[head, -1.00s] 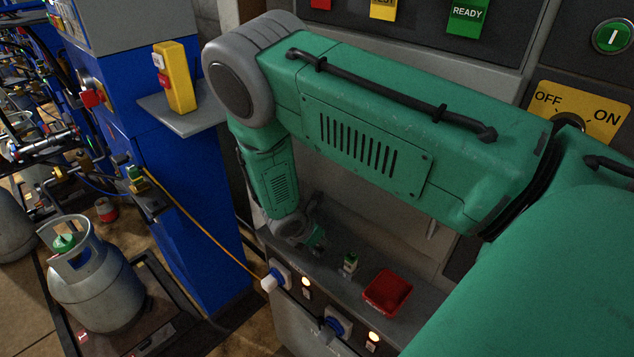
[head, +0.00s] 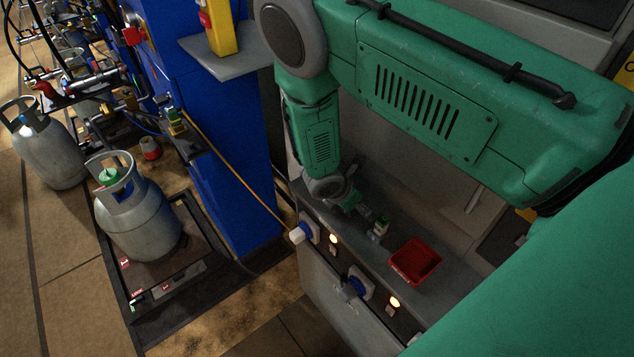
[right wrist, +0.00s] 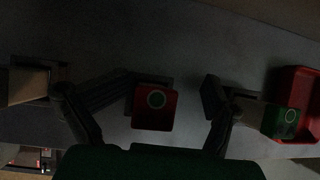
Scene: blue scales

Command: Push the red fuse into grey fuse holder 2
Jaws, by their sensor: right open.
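My right gripper (right wrist: 168,95) is open, with one finger on each side of the fuse. In the head view my right gripper (head: 348,197) is low over the grey ledge (head: 455,287), and the red fuse is hidden there. Which holder is number 2 cannot be read. My left gripper is out of view.
A green fuse (head: 380,228) stands right of the gripper, also in the right wrist view (right wrist: 285,121). A red tray (head: 414,262) lies beyond it. A pale-topped block (right wrist: 28,86) is left of the fingers. Knobs and lamps line the ledge front. A blue cabinet (head: 215,125) stands left.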

